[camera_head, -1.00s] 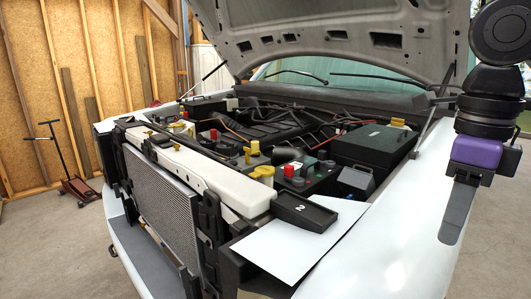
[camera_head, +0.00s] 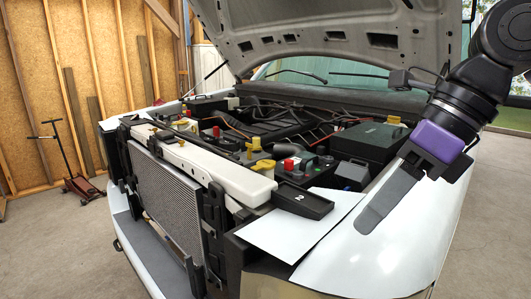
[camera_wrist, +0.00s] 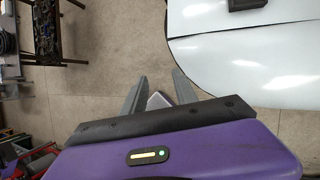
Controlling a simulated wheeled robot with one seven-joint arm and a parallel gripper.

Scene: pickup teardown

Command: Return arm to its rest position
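My gripper (camera_head: 366,222) is at the right in the head view, with a purple body and grey fingers angled down-left. It appears over or beside the white fender (camera_head: 385,250) of the pickup; the exact gap is unclear. In the wrist view my gripper (camera_wrist: 160,76) shows two separated fingers with no held object between the tips. A small pale shape shows further back between them, and I cannot tell what it is.
The open hood (camera_head: 330,25) hangs above the engine bay. A black tray marked 2 (camera_head: 303,202) and a white sheet (camera_head: 285,238) lie at the front corner. A battery with a red cap (camera_head: 289,164) is behind. A cluttered table (camera_wrist: 52,28) shows in the wrist view.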

